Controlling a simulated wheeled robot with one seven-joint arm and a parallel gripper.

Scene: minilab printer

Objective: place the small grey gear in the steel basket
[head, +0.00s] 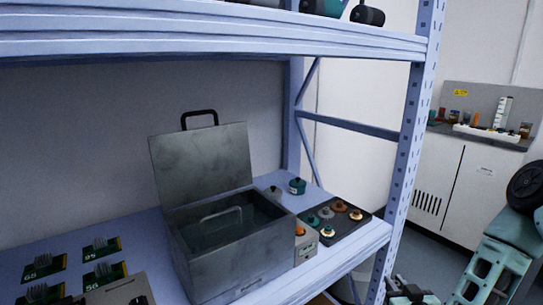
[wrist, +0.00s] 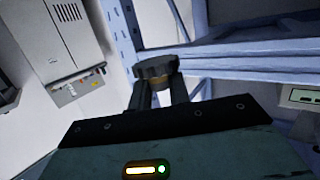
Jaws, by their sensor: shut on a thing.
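My gripper (wrist: 160,92) is shut on a dark grey toothed gear (wrist: 157,66) with a brass-coloured underside, held at the fingertips in the wrist view. In the head view, dark parts at the bottom edge (head: 410,293) seem to be the end of my arm, outside the shelf's right post; the gear cannot be made out there. The steel basket (head: 221,215) shows by its raised handle inside an open grey metal tank (head: 225,260) on the shelf. The tank's lid (head: 201,164) stands up at the back. The basket's bottom is hidden.
A dark tray (head: 350,229) with several small round parts lies right of the tank, with a green-topped jar (head: 297,185) behind it. Shelf post (head: 408,120) and upper shelf (head: 220,38) bound the opening. Forked pieces on green cards (head: 44,264) lie left. A cabinet (head: 465,185) stands far right.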

